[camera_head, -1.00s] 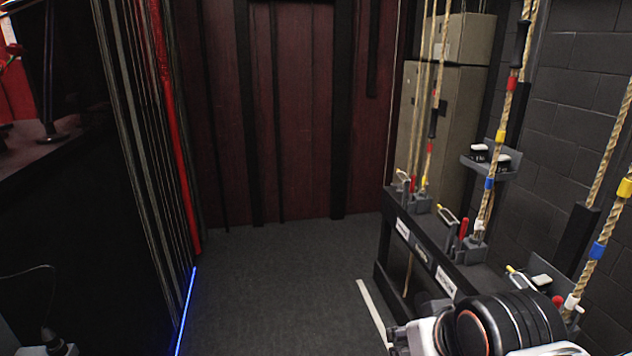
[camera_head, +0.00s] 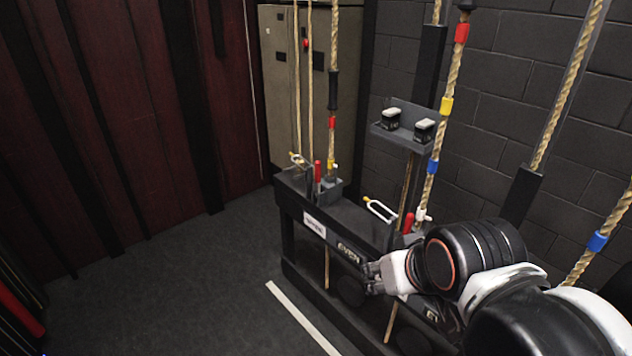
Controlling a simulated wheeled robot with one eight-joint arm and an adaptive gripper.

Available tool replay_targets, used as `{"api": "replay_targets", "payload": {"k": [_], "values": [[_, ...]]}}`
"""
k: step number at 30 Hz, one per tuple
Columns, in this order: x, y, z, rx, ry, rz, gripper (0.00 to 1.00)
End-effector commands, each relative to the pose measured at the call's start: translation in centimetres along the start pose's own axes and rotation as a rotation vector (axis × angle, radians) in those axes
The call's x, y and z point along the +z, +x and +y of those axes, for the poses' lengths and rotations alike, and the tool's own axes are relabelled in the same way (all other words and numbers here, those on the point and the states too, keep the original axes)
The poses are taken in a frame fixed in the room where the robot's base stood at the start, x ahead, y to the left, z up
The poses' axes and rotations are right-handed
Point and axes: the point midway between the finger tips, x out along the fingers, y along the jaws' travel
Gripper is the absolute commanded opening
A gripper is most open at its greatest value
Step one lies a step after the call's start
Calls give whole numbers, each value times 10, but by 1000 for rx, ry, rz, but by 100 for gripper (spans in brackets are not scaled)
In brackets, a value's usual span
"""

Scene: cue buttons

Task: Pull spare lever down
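Two rope-lock levers with red handles stand upright on a black rail (camera_head: 355,221). The farther red lever (camera_head: 318,171) is at the rail's far end, and the nearer red lever (camera_head: 408,223) is beside my arm. Each has a yellow-tipped metal loop next to it, the far loop (camera_head: 298,160) and the near loop (camera_head: 380,209). A white label (camera_head: 315,226) and a dark label (camera_head: 349,253) are on the rail's front; I cannot read which lever is the spare. My gripper (camera_head: 374,278) is at the rail's front, below the near lever, small and partly hidden by my arm.
Ropes with coloured bands, such as the near rope (camera_head: 447,95), rise from the rail. A small shelf (camera_head: 404,137) with two dark blocks is on the brick wall. A beige cabinet (camera_head: 285,110) stands behind.

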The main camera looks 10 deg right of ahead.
Motion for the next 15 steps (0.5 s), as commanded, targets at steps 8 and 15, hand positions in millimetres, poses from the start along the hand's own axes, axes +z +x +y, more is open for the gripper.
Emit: {"api": "replay_targets", "payload": {"k": [8,15], "values": [[-1,0,0,-2,1,2,20],[-39,5,-13,-55,40,56,0]]}}
